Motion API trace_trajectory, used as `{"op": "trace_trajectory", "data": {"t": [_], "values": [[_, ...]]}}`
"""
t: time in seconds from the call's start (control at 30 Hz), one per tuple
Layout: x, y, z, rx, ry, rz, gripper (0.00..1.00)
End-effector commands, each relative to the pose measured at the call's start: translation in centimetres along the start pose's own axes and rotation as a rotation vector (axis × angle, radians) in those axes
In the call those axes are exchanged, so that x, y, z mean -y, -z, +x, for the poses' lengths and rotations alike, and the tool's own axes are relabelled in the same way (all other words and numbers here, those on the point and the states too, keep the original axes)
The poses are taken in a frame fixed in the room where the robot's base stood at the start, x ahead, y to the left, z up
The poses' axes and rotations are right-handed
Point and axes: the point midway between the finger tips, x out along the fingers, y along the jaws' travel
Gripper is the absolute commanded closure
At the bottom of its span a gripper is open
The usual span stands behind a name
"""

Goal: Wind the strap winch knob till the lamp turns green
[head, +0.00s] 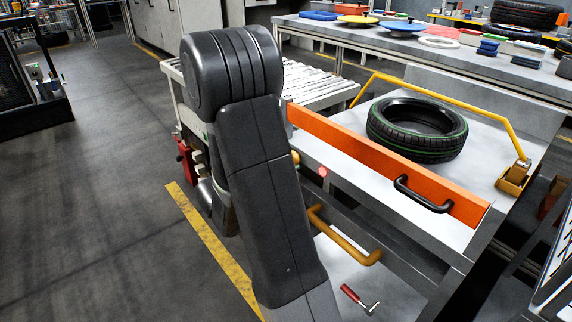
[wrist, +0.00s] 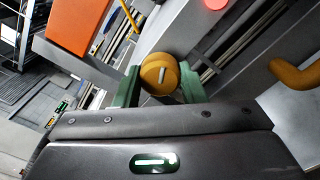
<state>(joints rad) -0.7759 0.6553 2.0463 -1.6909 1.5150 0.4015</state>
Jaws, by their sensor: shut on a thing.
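The winch knob (wrist: 159,76) is a round orange-yellow knob with a pale bar mark on its face, in the wrist view. My gripper (wrist: 160,88) has its green fingers on either side of the knob and is shut on it. The lamp (head: 323,172) glows red on the front of the table below the orange board. It also shows at the top of the wrist view (wrist: 215,3).
A tyre (head: 417,128) lies flat on the table behind the orange board (head: 370,155), near a yellow bar (head: 440,95). A yellow handle (head: 345,238) juts out below the lamp. A red-handled tool (head: 358,298) lies on the lower shelf. Open floor is at left.

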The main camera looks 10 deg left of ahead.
Motion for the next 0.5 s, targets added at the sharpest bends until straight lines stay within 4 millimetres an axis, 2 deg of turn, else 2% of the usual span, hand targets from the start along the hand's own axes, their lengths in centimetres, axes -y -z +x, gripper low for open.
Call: {"op": "trace_trajectory", "data": {"t": [0.3, 0.33, 0.43, 0.5], "values": [[0.05, 0.02, -0.01, -0.001, 0.001, 0.000, 0.86], [0.05, 0.02, -0.01, -0.001, 0.001, 0.000, 0.59], [0.04, 0.02, -0.01, -0.001, 0.001, 0.000, 0.41], [0.04, 0.02, -0.01, -0.001, 0.001, 0.000, 0.41]]}}
